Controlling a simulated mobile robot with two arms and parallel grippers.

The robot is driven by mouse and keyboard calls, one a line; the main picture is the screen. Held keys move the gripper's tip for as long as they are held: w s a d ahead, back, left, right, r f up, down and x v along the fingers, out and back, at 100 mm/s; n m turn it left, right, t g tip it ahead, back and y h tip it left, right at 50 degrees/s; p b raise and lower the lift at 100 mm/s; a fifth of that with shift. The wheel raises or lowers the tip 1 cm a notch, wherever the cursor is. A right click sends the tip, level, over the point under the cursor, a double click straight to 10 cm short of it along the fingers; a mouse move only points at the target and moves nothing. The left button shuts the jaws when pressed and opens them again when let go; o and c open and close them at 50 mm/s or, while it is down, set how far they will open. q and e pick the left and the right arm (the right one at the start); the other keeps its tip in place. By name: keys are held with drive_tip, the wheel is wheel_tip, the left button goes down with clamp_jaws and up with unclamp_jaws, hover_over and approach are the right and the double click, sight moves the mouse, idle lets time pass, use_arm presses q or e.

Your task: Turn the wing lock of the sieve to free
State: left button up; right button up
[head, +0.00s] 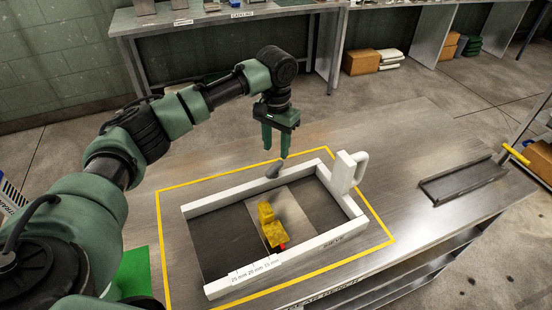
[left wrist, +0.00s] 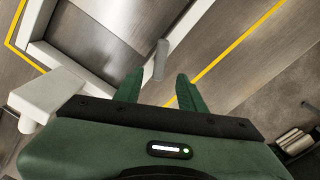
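The sieve is a white rectangular frame (head: 318,241) lying on the metal bench, with a dark inside and a lighter plate across its middle. A small grey wing lock (head: 273,170) sits on the frame's far edge; it also shows in the left wrist view (left wrist: 161,60) as a narrow grey bar. My left gripper (head: 275,152) points down just above the wing lock. Its two green fingers are apart, with nothing between them. In the left wrist view (left wrist: 159,88) the bar lies just beyond the gap between the fingertips. My right gripper is out of view.
A yellow block (head: 272,230) with a red tip stands inside the frame. A white upright handle (head: 345,172) rises from the frame's far right corner. A yellow line (head: 379,214) surrounds the sieve. A dark shallow tray (head: 463,181) lies to the right, with bare bench between.

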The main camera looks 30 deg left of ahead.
sight(276, 165)
use_arm(q)
wheel_tip(276, 165, down, 6)
drive_tip(key=shift+f+p, duration=0.25)
drive_tip(key=shift+p, duration=0.2)
clamp_jaws()
